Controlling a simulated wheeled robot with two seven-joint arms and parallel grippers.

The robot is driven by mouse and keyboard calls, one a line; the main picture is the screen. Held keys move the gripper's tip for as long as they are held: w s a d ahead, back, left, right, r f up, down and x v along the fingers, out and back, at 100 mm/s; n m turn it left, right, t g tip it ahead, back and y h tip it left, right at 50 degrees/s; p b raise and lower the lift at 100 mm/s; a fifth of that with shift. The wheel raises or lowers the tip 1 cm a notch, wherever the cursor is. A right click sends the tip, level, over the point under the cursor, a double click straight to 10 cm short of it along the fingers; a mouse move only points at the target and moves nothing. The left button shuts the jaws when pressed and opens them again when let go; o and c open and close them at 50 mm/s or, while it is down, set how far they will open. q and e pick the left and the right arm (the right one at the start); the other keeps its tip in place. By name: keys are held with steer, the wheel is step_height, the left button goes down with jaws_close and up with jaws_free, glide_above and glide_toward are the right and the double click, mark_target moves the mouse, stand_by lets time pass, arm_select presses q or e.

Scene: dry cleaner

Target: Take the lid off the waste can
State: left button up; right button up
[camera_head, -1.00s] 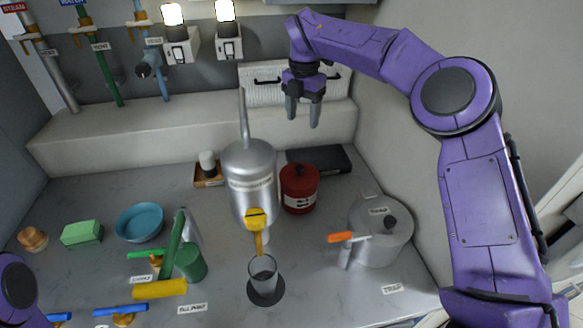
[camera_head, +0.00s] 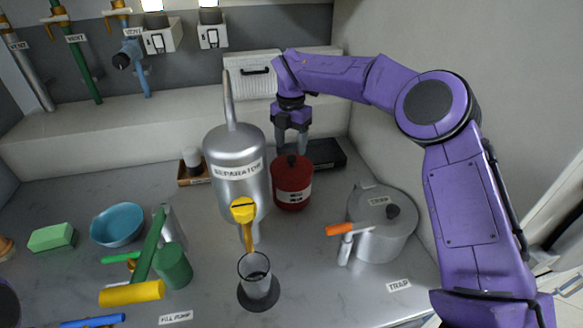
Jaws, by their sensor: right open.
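The waste can appears to be the red can (camera_head: 292,190), which stands on the counter just right of the silver separator. Its red lid (camera_head: 284,164) is on, with a small dark knob (camera_head: 292,159) on top. My right gripper (camera_head: 291,150) points down, open and empty, with its fingertips close to the knob in the picture. I cannot tell whether the fingers are behind the knob or around it. Only a purple part of my left arm shows at the lower left edge; its gripper is out of view.
The silver separator (camera_head: 225,158) with a yellow tap stands left of the can, above a glass (camera_head: 256,281). A dark flat box (camera_head: 325,155) lies behind the can. The grey trap (camera_head: 381,235) with an orange handle is at the right. Green and yellow pump parts fill the left.

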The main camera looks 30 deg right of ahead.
mark_target(292, 157)
steer(key=f, duration=0.1)
steer(key=f+p, duration=0.1)
steer(key=f, duration=0.3)
steer(key=shift+w+d, duration=0.2)
steer(key=shift+d, duration=0.05)
steer(key=shift+r, duration=0.1)
jaws_close()
